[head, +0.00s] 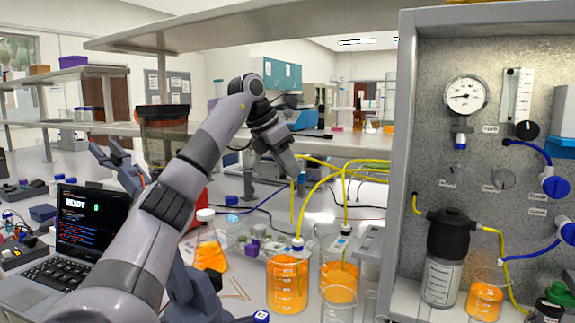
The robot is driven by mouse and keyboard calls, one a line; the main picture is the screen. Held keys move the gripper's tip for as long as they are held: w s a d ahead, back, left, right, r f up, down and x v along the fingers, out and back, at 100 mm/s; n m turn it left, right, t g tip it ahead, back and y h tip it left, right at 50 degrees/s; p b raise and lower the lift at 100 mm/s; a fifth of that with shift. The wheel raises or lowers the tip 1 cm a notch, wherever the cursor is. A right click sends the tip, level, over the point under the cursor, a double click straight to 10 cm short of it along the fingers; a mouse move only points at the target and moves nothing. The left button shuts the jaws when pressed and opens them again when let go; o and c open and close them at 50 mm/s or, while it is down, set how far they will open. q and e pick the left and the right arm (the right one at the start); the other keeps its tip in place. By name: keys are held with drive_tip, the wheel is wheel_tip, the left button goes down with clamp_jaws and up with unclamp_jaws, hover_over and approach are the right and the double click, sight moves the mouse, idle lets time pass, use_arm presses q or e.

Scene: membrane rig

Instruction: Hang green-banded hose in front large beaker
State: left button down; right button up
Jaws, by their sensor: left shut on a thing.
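My left gripper (291,172) is shut on a yellow hose (292,203), whose free end hangs down below the jaws. A green band cannot be made out at this size. The front large beaker (287,287) holds orange liquid and stands on the bench below and in front of the gripper. Another yellow hose (307,205) arches down to a white and blue fitting (297,244) at that beaker's top. The held hose end is above the beaker in the picture; its depth relative to the rim cannot be told. My right gripper is not in view.
A second beaker of orange liquid (340,284) stands close to the right, with a fitting above it. Empty glassware (337,304) stands in front. The grey rig panel (440,130) walls off the right side. A flask (209,250) and a laptop (85,228) are at left.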

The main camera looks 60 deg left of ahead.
use_arm(q)
drive_tip(key=s+d+r+n+g+y+p, duration=0.1)
drive_tip(key=s+d+r+n+y+p, duration=0.2)
drive_tip(key=n, duration=0.6)
wheel_tip(320, 180, down, 6)
drive_tip(key=s+a+y+b, duration=0.1)
drive_tip(key=b, duration=0.2)
drive_tip(key=shift+s+a, duration=0.15)
drive_tip(key=shift+s, duration=0.05)
drive_tip(key=shift+b, duration=0.3)
idle(0.6)
